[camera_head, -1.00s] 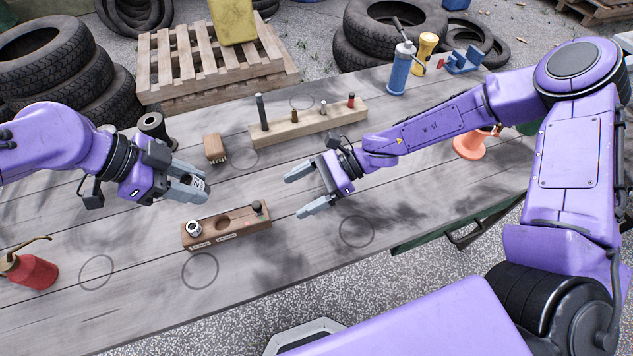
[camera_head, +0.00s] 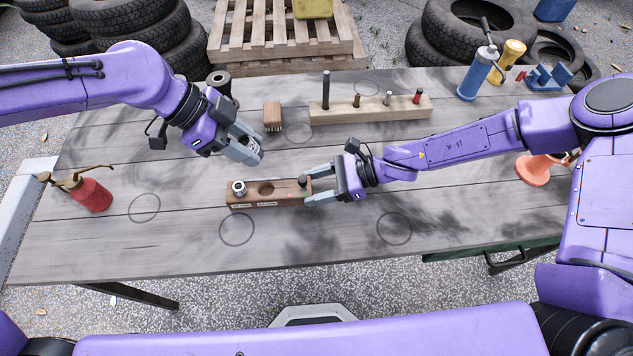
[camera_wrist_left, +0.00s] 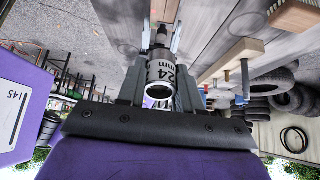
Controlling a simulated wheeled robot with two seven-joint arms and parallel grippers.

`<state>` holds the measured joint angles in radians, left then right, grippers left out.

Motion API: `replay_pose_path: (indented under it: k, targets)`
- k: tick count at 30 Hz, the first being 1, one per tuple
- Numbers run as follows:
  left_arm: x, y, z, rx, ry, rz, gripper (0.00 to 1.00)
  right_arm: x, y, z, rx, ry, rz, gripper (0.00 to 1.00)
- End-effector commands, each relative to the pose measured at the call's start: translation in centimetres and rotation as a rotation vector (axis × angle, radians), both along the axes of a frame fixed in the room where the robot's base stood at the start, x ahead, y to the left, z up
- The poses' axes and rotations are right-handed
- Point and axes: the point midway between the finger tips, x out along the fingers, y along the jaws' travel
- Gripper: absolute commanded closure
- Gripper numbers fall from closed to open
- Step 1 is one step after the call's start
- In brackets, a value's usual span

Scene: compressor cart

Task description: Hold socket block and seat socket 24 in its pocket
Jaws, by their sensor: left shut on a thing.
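The brown wooden socket block (camera_head: 252,202) lies on the table in the head view. A silver socket (camera_head: 239,187) stands at its left end, an empty round pocket (camera_head: 266,188) is in the middle, and a dark peg (camera_head: 303,182) is at the right. My left gripper (camera_head: 255,153) is shut on socket 24, above and behind the block. In the left wrist view socket 24 (camera_wrist_left: 160,72) shows its "24 mm" marking between the fingers. My right gripper (camera_head: 310,186) is open, its fingers either side of the block's right end; contact is not clear.
A long wooden rack (camera_head: 375,108) with several pegs stands behind. A brush (camera_head: 272,116) and a dark cylinder (camera_head: 219,84) are near my left arm. The table front is clear.

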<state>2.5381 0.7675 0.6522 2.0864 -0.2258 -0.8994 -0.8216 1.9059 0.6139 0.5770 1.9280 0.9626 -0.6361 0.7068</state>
Motion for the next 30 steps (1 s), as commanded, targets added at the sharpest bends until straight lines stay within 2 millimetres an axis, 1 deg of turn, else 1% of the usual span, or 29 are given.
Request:
replay_pose_path:
  k: [4, 6, 8, 11, 12, 14, 15, 17, 18, 21, 24, 26, 27, 29, 30]
  targets:
    - [0.1, 0.0, 0.0, 0.001, 0.0, 0.0, 0.98, 0.0, 0.0, 0.0, 0.0, 0.0, 0.0, 0.8]
    - [0.8, 0.1, -0.2, 0.013, 0.0, -0.006, 0.98, 0.0, 0.0, 0.0, 0.0, 0.0, 0.0, 0.8]
    - [2.2, 0.1, -0.7, 0.033, -0.001, -0.019, 0.98, 0.0, 0.0, 0.0, 0.0, 0.0, 0.0, 0.8]
    - [5.8, -0.4, -1.7, 0.092, -0.007, -0.072, 0.99, 0.0, 0.0, 0.0, 0.0, 0.0, 0.0, 0.8]
    - [7.3, -1.0, -2.2, 0.12, -0.01, -0.105, 0.99, 0.0, 0.0, 0.0, 0.0, -0.001, 0.0, 0.8]
    - [9.4, -2.3, -2.9, 0.163, -0.02, -0.163, 0.99, 0.0, 0.0, 0.0, 0.0, -0.001, 0.0, 0.8]
    - [10.5, -3.4, -3.4, 0.191, -0.028, -0.207, 0.99, 0.0, 0.0, 0.0, 0.0, -0.001, 0.0, 0.8]
    - [11.8, -5.3, -4.0, 0.23, -0.042, -0.27, 0.99, 0.0, 0.0, 0.0, 0.0, 0.0, 0.0, 0.8]
    - [12.5, -6.7, -4.4, 0.253, -0.052, -0.312, 0.99, 0.0, 0.0, 0.0, 0.0, 0.0, -0.001, 0.8]
    - [13.4, -9.6, -5.2, 0.298, -0.076, -0.397, 0.99, 0.0, 0.0, 0.0, -0.001, 0.0, -0.001, 0.8]
    - [13.7, -11.6, -5.6, 0.325, -0.095, -0.449, 0.99, 0.0, 0.0, 0.0, -0.001, 0.001, 0.0, 0.8]
    - [13.7, -12.2, -5.9, 0.334, -0.1, -0.467, 0.99, 0.0, 0.0, 0.0, -0.001, 0.001, 0.0, 0.8]
    - [13.7, -12.4, -6.3, 0.337, -0.1, -0.473, 0.99, 0.0, 0.0, 0.0, 0.0, 0.0, 0.0, 0.8]
    - [13.6, -12.5, -7.6, 0.337, -0.1, -0.476, 0.99, 0.0, 0.0, 0.0, 0.0, 0.0, 0.0, 0.8]
    - [13.6, -12.5, -8.5, 0.338, -0.099, -0.478, 0.99, 0.0, 0.0, 0.0, 0.0, 0.0, 0.0, 0.8]
